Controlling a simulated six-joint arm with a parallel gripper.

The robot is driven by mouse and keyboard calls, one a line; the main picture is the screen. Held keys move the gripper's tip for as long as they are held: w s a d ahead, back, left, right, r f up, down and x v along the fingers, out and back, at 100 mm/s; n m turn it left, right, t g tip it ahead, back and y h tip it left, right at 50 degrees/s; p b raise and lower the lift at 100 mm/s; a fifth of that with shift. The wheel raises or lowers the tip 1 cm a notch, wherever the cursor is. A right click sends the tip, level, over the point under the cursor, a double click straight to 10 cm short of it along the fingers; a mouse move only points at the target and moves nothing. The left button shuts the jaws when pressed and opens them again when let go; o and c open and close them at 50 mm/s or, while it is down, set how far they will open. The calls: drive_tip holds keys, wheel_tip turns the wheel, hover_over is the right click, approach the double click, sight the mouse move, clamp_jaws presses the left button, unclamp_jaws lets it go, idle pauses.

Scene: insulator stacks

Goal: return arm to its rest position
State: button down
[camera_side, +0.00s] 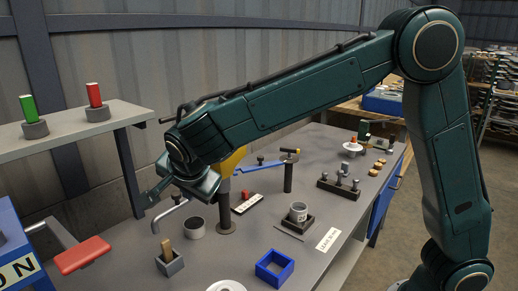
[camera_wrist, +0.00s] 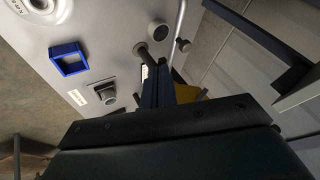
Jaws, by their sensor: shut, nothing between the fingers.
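My arm reaches across the side view from the right and bends down at the wrist. My gripper (camera_side: 150,197) hangs at the left end, above the grey workbench (camera_side: 118,252) and in front of the shelf post. Its fingers are together and hold nothing. In the wrist view my gripper (camera_wrist: 157,68) shows as dark narrow fingers with the bench beyond them. The fingers look apart from the bench objects.
A shelf (camera_side: 75,130) carries a green and a red piece on sockets. A red handle (camera_side: 83,255) juts out at left.

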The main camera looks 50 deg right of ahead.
drive_tip(key=shift+v, duration=1.15)
drive_tip(key=s+d+r+n+y, duration=0.1)
drive_tip(key=s+d+r+n, duration=0.2)
drive_tip(key=s+d, duration=0.25)
drive_tip(key=s+d+r+n+y, duration=0.1)
drive_tip(key=s+d+r+n, duration=0.15)
drive_tip(key=s+d, duration=0.35)
drive_tip(key=s+d+f+n, duration=0.1)
drive_tip(key=s+n, duration=0.3)
drive_tip(key=s, duration=0.4)
drive_tip(key=s+d+f+n+y, duration=0.1)
drive_tip(key=s+d+n, duration=0.3)
drive_tip(key=s, duration=0.4)
drive_tip(key=shift+s+d+f+n+g+y, duration=0.2)
drive_tip(key=shift+d+f+n+g+y, duration=0.15)
drive_tip(key=shift+f+n, duration=0.25)
